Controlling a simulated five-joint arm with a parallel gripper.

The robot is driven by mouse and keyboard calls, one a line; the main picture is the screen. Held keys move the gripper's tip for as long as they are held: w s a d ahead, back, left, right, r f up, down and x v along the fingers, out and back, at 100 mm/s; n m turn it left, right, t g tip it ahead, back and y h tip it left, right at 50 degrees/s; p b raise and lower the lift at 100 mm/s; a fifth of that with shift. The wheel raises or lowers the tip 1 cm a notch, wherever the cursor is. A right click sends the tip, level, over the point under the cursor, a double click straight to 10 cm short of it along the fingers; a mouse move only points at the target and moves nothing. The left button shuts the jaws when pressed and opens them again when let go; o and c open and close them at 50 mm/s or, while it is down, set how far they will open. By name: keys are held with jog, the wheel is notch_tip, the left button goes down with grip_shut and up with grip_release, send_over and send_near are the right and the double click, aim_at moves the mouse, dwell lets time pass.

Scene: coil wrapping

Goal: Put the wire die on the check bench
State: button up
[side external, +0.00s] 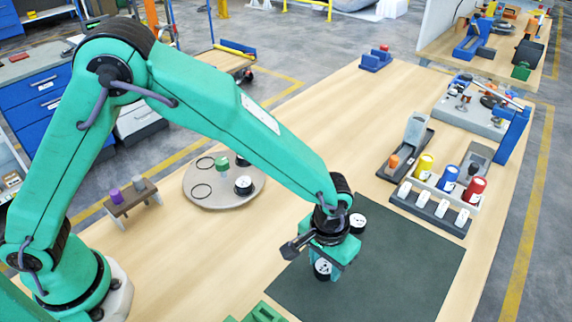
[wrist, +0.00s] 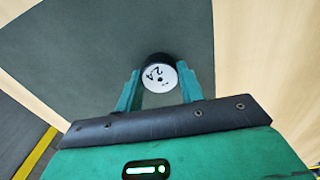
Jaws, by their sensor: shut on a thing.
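The wire die is a short black cylinder with a white face; it shows in the side view (side external: 322,268) and the wrist view (wrist: 160,76), where its face reads 2.4. My gripper (side external: 327,263) is shut on it, with one green finger on each side in the wrist view (wrist: 160,88). The die is over the dark green mat (side external: 400,262); I cannot tell whether it touches it. A similar black and white die (side external: 357,222) stands at the mat's far edge. I cannot tell for sure which surface is the check bench.
A round board (side external: 222,203) at left holds a green cylinder (side external: 222,163), another black and white die (side external: 244,185) and rings. A small wooden stand (side external: 135,202) is farther left. A rack with coloured spools (side external: 432,208) stands beyond the mat. The mat's right part is clear.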

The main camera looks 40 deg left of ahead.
aim_at(324, 267)
jog(key=shift+f, duration=0.1)
jog(key=o, duration=1.2)
jog(key=shift+c, duration=0.2)
notch_tip(324, 267, up, 12)
jog(key=shift+s, duration=0.25)
jog(key=shift+r, duration=0.2)
